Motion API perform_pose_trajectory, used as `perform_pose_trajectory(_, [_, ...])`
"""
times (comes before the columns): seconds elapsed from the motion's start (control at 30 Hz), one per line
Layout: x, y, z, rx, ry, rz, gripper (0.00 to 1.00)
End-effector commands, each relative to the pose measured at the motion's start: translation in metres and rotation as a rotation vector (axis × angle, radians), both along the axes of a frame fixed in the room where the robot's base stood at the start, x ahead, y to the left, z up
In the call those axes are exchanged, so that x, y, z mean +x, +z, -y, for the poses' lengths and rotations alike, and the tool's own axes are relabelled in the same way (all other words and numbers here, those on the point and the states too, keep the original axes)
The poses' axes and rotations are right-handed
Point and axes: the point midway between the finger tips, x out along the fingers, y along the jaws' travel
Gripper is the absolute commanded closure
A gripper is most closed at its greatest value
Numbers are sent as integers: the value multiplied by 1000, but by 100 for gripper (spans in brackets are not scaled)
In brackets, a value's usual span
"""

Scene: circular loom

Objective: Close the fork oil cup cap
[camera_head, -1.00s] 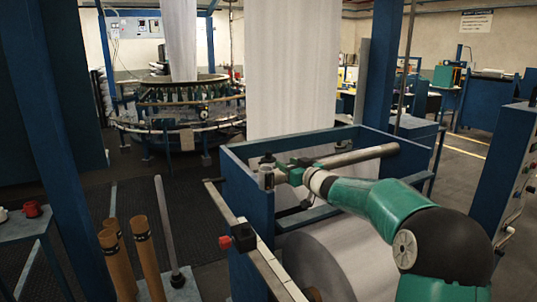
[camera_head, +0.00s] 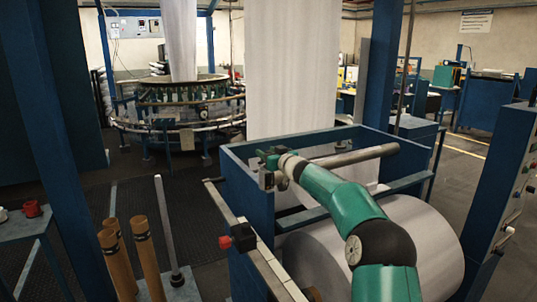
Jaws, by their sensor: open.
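A small grey metal cup (camera_head: 266,181), which looks like the fork oil cup, stands at the top edge of the blue winder frame. My gripper (camera_head: 265,157) is open, just above and beside the cup in this view. The cap is too small and too covered by the gripper to tell its position. I cannot tell whether the fingers touch the cup or cap.
The blue winder frame (camera_head: 250,215) holds a large white fabric roll (camera_head: 325,255) below my arm. A grey bar (camera_head: 358,155) lies across behind my wrist. A blue post (camera_head: 383,75) stands behind, and a control cabinet (camera_head: 505,180) stands at right.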

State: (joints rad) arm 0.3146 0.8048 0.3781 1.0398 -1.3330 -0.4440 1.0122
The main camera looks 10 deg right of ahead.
Motion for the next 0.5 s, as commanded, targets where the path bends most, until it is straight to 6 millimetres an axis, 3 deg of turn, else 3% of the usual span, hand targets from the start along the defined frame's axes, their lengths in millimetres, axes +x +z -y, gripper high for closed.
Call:
perform_pose_trajectory(0.1, [0, 0, 0, 0, 0, 0, 61])
perform_pose_trajectory(0.3, [0, 0, 0, 0, 0, 0, 100])
perform_pose_trajectory(0.5, [0, 0, 0, -1, -1, -1, 100])
